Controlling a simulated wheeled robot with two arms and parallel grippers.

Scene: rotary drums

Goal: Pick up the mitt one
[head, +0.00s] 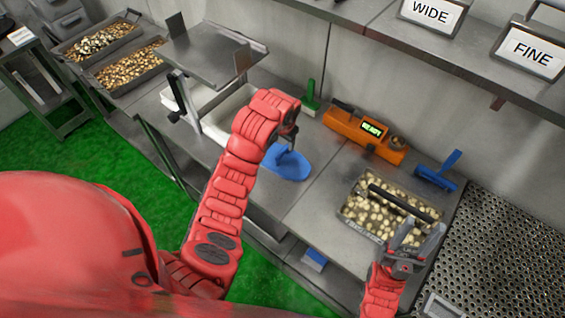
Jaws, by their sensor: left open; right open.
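A flat blue piece that looks like the mitt (290,168) lies on the grey steel bench, left of the orange device. My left gripper (284,145) is over its upper edge, with the fingers partly hidden by my red arm. The gripper is open; I cannot tell whether it touches the blue piece. My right gripper (421,236) is open and empty, at the front right edge of a tray of pale lumps (360,212).
An orange device (350,126) with a lit display reading READY stands behind. A green brush-like tool (310,98) and a blue one (438,172) stand nearby. A raised metal platform (205,52) is left. A perforated surface (500,240) lies right.

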